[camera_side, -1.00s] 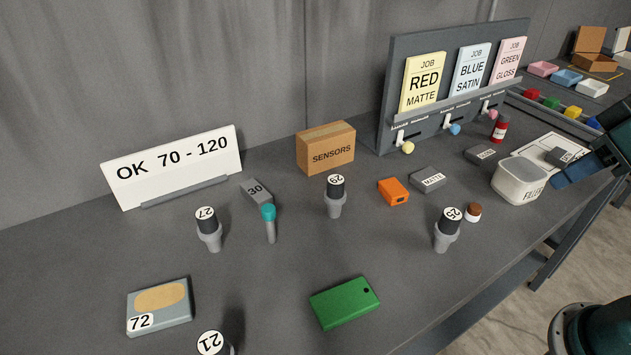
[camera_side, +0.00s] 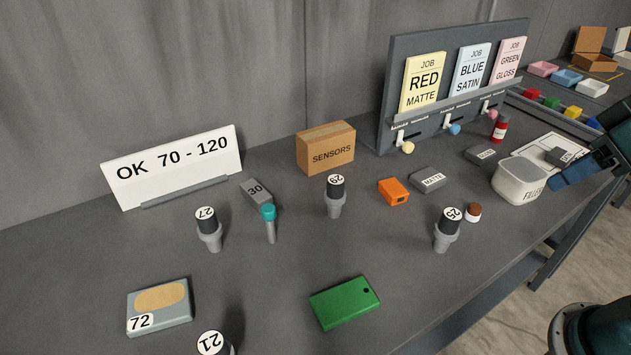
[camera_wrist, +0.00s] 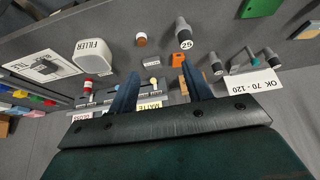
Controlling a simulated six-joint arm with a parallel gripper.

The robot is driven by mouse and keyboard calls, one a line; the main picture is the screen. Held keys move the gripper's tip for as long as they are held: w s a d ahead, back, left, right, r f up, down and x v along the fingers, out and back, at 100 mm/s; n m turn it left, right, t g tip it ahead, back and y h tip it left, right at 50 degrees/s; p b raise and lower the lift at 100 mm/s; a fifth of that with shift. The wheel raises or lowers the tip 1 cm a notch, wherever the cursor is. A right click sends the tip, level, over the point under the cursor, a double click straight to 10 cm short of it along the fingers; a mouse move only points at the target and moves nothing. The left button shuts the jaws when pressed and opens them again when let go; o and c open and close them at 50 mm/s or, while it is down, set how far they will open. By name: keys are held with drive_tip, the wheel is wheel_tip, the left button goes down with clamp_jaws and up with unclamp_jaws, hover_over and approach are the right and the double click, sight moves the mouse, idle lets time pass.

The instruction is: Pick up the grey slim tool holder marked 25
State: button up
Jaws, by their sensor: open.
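The tool holder marked 25 (camera_side: 447,230) stands upright on the bench, with a grey tapered body, a dark collar and a white top label. In the wrist view the holder (camera_wrist: 183,33) shows beyond my fingertips, apart from them. My gripper (camera_wrist: 160,69) is open, with two dark blue fingers and nothing between them. In the side view, part of my gripper is at the right edge, well to the right of the holder.
A brown-capped jar (camera_side: 473,212) stands close beside holder 25. Similar holders marked 29 (camera_side: 336,197), 27 (camera_side: 208,231) and 21 (camera_side: 213,343) stand farther left. A filler tub (camera_side: 520,183) is to the right. A green block (camera_side: 344,303) lies in front.

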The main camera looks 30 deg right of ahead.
drive_tip(key=shift+o, duration=1.3)
drive_tip(key=n+g, duration=0.6)
drive_tip(key=n, duration=1.6)
hover_over(452, 214)
drive_tip(key=shift+f, duration=1.45)
drive_tip(key=shift+f, duration=4.35)
